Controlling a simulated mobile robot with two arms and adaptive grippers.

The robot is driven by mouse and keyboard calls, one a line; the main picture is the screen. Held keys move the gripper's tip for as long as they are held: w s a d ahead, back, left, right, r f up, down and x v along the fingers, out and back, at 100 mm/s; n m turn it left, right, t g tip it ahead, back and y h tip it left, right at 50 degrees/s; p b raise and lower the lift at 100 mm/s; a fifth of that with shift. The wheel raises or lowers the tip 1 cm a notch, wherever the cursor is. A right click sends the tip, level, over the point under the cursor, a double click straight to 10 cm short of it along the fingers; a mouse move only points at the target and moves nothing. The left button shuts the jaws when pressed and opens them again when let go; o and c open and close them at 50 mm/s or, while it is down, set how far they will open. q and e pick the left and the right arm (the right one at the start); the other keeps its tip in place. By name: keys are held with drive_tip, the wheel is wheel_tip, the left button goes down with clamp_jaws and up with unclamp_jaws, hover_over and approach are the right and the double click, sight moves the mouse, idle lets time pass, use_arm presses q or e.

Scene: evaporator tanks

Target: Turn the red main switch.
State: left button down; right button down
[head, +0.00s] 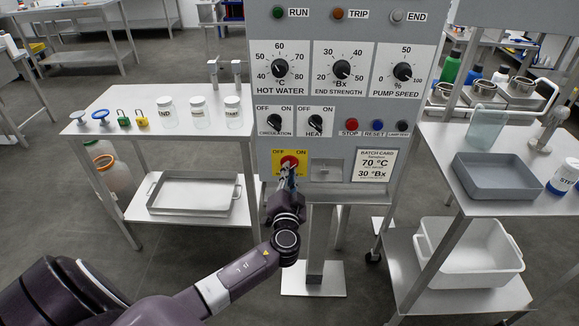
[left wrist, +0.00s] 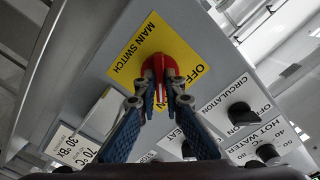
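The red main switch (head: 289,161) is a round knob on a yellow plate (head: 277,155) low on the grey control panel. The plate reads OFF at its left and ON at its right. In the left wrist view the red knob (left wrist: 157,67) sits on the yellow plate (left wrist: 135,50), with OFF partly readable beside it. My left gripper (head: 288,176) is at the knob. In the left wrist view its two fingertips (left wrist: 162,82) close in on both sides of the knob's handle. They hide part of it, and the pointer's setting is unclear. My right gripper is out of view.
Above the switch are the CIRCULATION knob (head: 274,123), the HEAT knob (head: 315,122) and the STOP button (head: 351,125). A batch card (head: 374,164) is to the right. A table with jars (head: 167,112) stands left, and one with a grey tray (head: 505,190) stands right.

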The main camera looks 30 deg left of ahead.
use_arm(q)
drive_tip(key=n+b, duration=0.2)
drive_tip(key=b, duration=0.1)
idle(0.4)
drive_tip(key=n+b, duration=0.2)
drive_tip(key=b, duration=0.1)
idle(0.4)
drive_tip(key=shift+f, duration=0.1)
